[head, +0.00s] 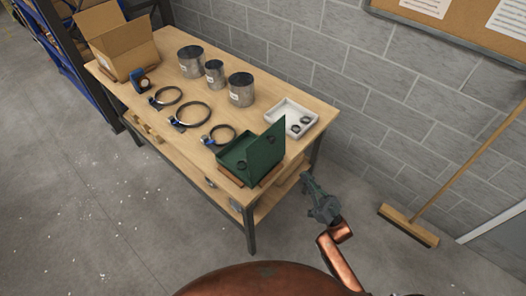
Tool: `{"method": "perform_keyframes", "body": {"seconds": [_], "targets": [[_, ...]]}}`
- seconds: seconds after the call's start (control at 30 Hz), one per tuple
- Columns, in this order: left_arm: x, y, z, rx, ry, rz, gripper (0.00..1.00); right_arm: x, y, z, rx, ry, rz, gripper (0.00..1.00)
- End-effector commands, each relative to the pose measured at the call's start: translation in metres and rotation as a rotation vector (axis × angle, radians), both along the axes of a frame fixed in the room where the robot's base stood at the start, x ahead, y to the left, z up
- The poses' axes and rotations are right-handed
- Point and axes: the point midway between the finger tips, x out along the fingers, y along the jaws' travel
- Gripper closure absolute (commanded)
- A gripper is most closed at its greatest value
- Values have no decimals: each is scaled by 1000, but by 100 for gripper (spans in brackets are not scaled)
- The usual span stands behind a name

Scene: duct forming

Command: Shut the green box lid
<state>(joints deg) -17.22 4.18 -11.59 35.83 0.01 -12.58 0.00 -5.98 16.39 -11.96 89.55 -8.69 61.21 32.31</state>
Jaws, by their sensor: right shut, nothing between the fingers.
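My right gripper (306,177) is shut and empty, off the table's right end. It is to the right of the lid and apart from it. My left gripper is not in view.
The table (128,93) also holds an open cardboard box (120,50), several metal duct pieces (191,62), clamp rings (193,113) and a white tray (291,117) behind the lid. A broom (408,225) stands at the right wall. Floor around is clear.

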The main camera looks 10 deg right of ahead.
Motion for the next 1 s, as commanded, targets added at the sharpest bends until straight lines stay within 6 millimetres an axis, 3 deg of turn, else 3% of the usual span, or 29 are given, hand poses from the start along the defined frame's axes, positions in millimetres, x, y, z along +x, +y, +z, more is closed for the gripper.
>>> {"method": "perform_keyframes", "body": {"seconds": [0.17, 0.6, 0.8, 1.0], "targets": [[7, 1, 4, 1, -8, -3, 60, 9, 7, 13, 1, -4, 1, 100], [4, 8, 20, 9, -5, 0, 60, 59, 48, 74, 1, -4, 4, 100], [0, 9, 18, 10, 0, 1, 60, 81, 65, 69, 2, -1, 4, 100], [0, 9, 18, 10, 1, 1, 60, 88, 71, 68, 0, -1, 4, 100]]}}
